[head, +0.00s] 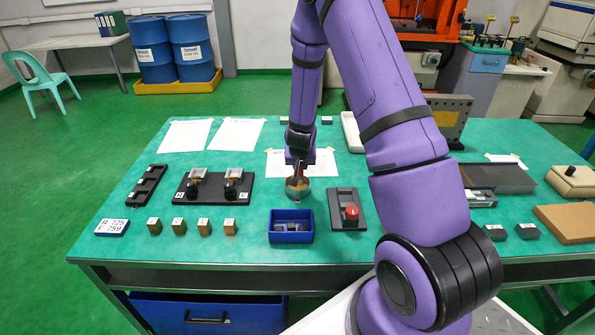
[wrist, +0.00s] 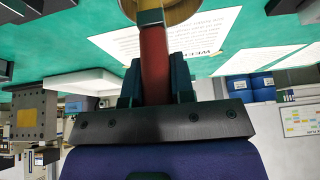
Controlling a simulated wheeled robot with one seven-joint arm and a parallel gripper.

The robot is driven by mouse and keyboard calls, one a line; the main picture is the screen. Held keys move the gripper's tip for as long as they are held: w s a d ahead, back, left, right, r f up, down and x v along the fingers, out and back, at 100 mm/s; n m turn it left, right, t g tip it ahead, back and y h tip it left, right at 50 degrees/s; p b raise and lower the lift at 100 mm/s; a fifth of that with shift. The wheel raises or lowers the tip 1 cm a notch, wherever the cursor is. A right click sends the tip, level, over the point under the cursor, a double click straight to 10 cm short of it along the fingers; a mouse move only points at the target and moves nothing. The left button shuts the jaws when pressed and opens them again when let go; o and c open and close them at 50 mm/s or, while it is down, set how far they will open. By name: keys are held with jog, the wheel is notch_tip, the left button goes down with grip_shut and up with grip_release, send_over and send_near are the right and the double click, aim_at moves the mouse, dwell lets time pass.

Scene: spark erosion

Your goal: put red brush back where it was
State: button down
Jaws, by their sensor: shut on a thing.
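The red brush shows in the wrist view as a red handle (wrist: 154,65) with a brass-coloured round end. In the head view its round metal end (head: 298,188) hangs below my gripper (head: 299,163). My gripper also shows in the wrist view (wrist: 156,82), with its two dark fingers shut on the handle. The brush points down, above the middle of the green table, behind the blue bin (head: 291,238). I cannot tell whether its end touches the table. No marked place for the brush is clear to me.
A black plate with two fixtures (head: 213,199) lies to the left and a dark block with a red knob (head: 347,222) to the front right. Several small brass blocks (head: 179,227) line the front. Paper sheets (head: 238,134) lie behind. My arm hides part of the table's right.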

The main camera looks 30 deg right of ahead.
jog(key=shift+w+a+f, duration=0.1)
jog(key=shift+w+f, duration=0.15)
jog(key=shift+f, duration=0.35)
jog(key=shift+w+d+f, duration=0.1)
jog(key=shift+w+f, duration=0.1)
jog(key=shift+f, duration=0.4)
jog(key=shift+w+a+f, duration=0.1)
jog(key=shift+w+f, duration=0.15)
jog(key=shift+f, duration=0.35)
jog(key=c, duration=1)
grip_release()
jog(key=shift+f, duration=0.1)
